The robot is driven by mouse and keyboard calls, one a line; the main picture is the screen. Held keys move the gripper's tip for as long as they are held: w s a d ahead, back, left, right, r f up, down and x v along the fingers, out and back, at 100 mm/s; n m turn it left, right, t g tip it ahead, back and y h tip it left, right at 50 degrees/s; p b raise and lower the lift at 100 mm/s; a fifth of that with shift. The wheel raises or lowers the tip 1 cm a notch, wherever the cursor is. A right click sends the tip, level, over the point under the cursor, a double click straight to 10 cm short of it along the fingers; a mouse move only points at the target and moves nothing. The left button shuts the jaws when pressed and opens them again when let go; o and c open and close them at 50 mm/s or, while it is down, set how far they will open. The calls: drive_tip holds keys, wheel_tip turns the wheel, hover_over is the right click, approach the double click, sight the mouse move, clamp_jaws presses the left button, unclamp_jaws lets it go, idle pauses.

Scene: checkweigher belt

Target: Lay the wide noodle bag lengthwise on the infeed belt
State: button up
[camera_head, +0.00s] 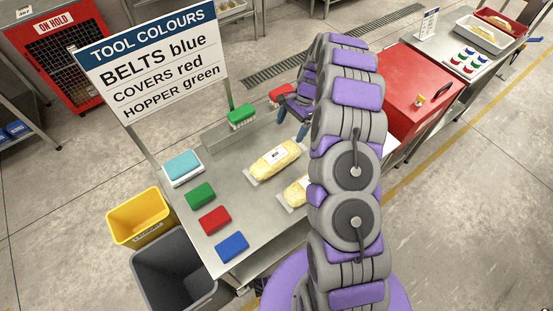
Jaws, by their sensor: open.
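Two clear bags of yellow noodles with white labels lie on the steel table (240,185). One noodle bag (275,160) is in full view near the table's middle. The other noodle bag (296,192) is nearer me and partly hidden by my arm. I cannot tell for sure which is the wide one. My gripper (292,122) has blue fingertips. It is open and empty, behind the full-view bag and apart from it. The infeed belt is not clearly visible; my arm covers the area left of the red machine cover (415,95).
Green (200,194), red (215,220) and blue (232,246) brushes line the table's left edge, near a teal sponge in a tray (183,168). A green brush (241,118) stands at the back. Yellow (140,217) and grey (172,277) bins stand left. A sign (150,65) rises behind.

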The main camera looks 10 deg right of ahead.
sight(278, 153)
drive_tip(key=x, duration=0.5)
drive_tip(key=b+x, duration=0.1)
drive_tip(key=x, duration=0.4)
drive_tip(key=shift+a, duration=0.25)
drive_tip(key=shift+s+a+f, duration=0.1)
drive_tip(key=shift+a+f, duration=0.05)
drive_tip(key=shift+f, duration=0.5)
drive_tip(key=b+x, duration=0.1)
drive_tip(key=x, duration=0.3)
drive_tip(key=shift+a+f, duration=0.15)
drive_tip(key=shift+f, duration=0.05)
drive_tip(key=c, duration=1.1)
